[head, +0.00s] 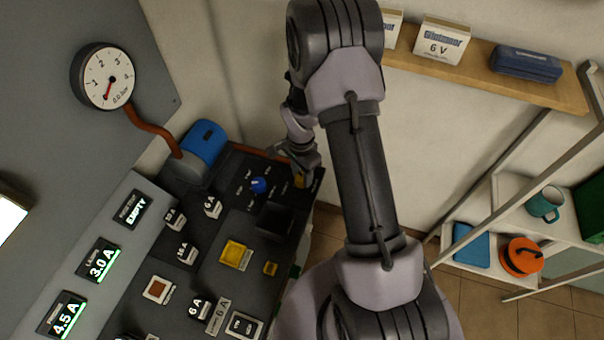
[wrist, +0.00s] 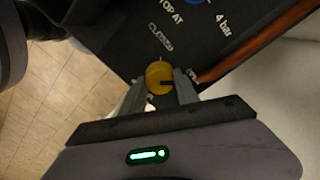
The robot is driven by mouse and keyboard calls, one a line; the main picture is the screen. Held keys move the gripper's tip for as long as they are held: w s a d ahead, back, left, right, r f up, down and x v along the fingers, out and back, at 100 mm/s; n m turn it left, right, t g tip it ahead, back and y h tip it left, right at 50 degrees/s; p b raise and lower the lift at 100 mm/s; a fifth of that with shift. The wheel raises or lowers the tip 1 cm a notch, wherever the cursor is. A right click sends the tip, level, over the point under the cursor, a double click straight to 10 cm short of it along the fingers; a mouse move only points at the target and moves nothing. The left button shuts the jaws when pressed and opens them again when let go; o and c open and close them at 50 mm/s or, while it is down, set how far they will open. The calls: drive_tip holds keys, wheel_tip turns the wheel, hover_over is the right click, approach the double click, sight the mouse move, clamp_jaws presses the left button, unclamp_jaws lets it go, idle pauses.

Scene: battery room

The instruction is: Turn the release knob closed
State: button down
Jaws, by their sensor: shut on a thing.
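The release knob is a round yellow knob (wrist: 158,72) with a dark slot mark, on the dark panel (wrist: 150,35) in the wrist view. White lettering that seems to read "CLOSED" is beside it. In the head view a bit of the yellow knob (head: 300,181) shows at the panel's back right corner. My gripper (wrist: 161,88) is shut on the knob, with one finger on each side. In the head view my gripper (head: 299,168) partly covers it.
A blue knob (head: 259,185) sits close by on the panel, near "STOP AT 4 bar" lettering. A pressure gauge (head: 109,76) on the wall has its needle near the scale's low end. A blue cylinder (head: 204,143) stands behind the panel. A shelf (head: 560,92) is at right.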

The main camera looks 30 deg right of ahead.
drive_tip(key=n+b, duration=0.1)
drive_tip(key=n, duration=0.7)
drive_tip(key=shift+n, duration=0.3)
drive_tip(key=n, duration=0.4)
drive_tip(key=shift+n, duration=2.3)
drive_tip(key=c, duration=0.9)
unclamp_jaws()
drive_tip(key=shift+r, duration=0.15)
